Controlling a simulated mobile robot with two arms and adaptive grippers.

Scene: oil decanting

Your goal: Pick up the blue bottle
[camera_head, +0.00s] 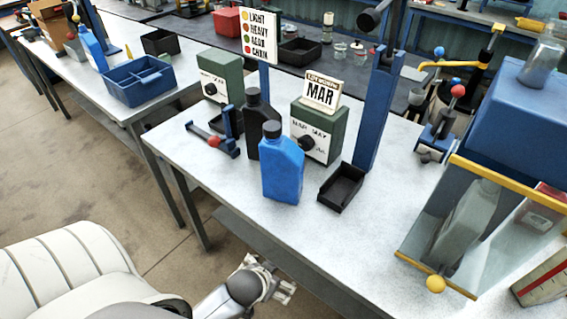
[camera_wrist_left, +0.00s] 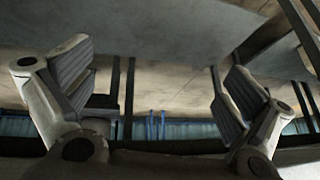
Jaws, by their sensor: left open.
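The blue bottle (camera_head: 283,168), with a black cap, stands upright near the front edge of the grey-white table (camera_head: 235,190). A black bottle (camera_head: 259,122) stands just behind it to the left. My left gripper (camera_head: 284,290) is low in front of the table, below and apart from the blue bottle. In the left wrist view its two ridged fingers (camera_wrist_left: 155,95) are wide apart with nothing between them. The blue bottle does not show in that view. My right gripper is not in view.
A black tray (camera_head: 342,187) lies right of the blue bottle. A green box with a dial (camera_head: 320,130) and a blue post (camera_head: 380,110) stand behind. A clear-fronted cabinet with yellow edges (camera_head: 470,225) stands at the right. The table's front left is clear.

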